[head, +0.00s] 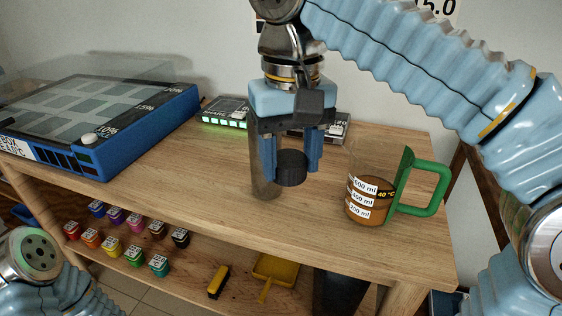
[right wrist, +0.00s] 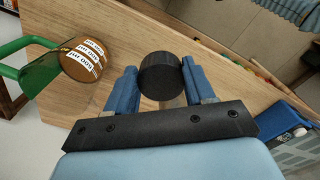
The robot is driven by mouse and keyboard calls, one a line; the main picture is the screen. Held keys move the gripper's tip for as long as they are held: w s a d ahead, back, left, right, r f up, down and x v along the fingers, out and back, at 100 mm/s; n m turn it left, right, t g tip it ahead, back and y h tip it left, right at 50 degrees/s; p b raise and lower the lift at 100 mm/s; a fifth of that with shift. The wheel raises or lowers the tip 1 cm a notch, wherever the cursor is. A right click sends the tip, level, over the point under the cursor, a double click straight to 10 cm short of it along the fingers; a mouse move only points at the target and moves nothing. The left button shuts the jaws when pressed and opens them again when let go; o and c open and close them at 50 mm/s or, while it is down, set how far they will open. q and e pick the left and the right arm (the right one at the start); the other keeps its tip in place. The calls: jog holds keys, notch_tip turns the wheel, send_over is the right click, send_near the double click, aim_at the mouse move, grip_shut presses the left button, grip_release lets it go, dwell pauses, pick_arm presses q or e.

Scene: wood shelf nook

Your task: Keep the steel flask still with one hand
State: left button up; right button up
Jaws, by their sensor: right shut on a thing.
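The steel flask (head: 264,180) is a grey, shiny upright cylinder on the wooden table; my right gripper hides part of it in the head view. A black ribbed cap (head: 291,170) sits between the blue fingers of my right gripper (head: 291,160), which is shut on it and points down. In the head view the cap appears just right of the flask body; I cannot tell whether the two are joined. The right wrist view shows the cap (right wrist: 160,75) between both fingers, with a small grey sliver behind it. My left gripper is out of view.
A measuring jug (head: 372,200) with a green handle and brown liquid stands to the right. A blue panelled case (head: 150,125) stands at the left. A small device with green lights (head: 224,112) is behind. Several coloured pots (head: 135,256) sit on the lower shelf.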

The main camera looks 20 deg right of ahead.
send_near(316, 188)
jog(key=s+a+r, duration=0.3)
jog(key=f, duration=0.1)
jog(key=w+d+f, duration=0.1)
jog(key=f, duration=0.2)
jog(key=shift+w+d+b, duration=0.3)
jog(key=shift+d+b, duration=0.05)
jog(key=f, duration=0.1)
jog(key=w+f, duration=0.1)
jog(key=f, duration=0.1)
jog(key=d+f, duration=0.1)
jog(key=shift+w+d+f+b, duration=0.1)
jog(key=shift+w+f+b, duration=0.1)
jog(key=shift+b, duration=0.2)
jog(key=shift+f, duration=0.35)
jog(key=o, duration=1.2)
jog(key=shift+f, duration=0.1)
jog(key=shift+c, duration=0.2)
